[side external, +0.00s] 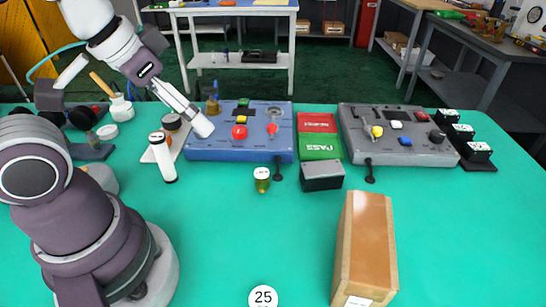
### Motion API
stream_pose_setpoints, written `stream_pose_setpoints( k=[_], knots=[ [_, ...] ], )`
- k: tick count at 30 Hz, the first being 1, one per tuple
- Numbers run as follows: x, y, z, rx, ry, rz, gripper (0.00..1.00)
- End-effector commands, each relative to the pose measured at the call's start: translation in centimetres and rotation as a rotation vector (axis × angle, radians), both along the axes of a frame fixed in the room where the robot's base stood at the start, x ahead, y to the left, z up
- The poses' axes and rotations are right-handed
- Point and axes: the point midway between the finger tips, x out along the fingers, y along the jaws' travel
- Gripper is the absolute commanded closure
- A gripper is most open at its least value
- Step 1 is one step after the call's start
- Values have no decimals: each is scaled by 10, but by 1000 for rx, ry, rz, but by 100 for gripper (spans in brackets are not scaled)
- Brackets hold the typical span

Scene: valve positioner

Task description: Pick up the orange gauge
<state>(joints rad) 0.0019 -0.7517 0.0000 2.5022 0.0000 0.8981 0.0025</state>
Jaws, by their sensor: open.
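My gripper (190,112) reaches in from the upper left, over the left edge of the blue panel (240,147). It is open; its fingers are small and seen edge-on, and a pale rounded end shows at its tip. I see no clearly orange gauge. A small brass-yellow piece with a white top (262,180) stands upright on the green mat in front of the blue panel, apart from my gripper and to its lower right. Another small brass piece (212,102) shows at the panel's back left corner. I cannot tell whether either is the gauge.
A grey panel (420,148) stands right, with red and green pads (320,146) left of it. A white cylinder (162,158) stands left. The front middle of the mat is mostly clear.

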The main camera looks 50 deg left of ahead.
Motion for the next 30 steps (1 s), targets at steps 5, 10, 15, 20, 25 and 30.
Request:
stream_pose_setpoints(
  k=[5,10,15,20,25,30],
  knots=[
    [0,0,0,0,1,2,16],
    [3,2,2,8,7,-14,16],
    [38,34,11,140,103,-295,16],
    [71,113,-2,306,219,-737,16],
    [63,205,-45,405,332,-1232,16],
    [38,252,-80,414,369,-1572,16]
  ],
)
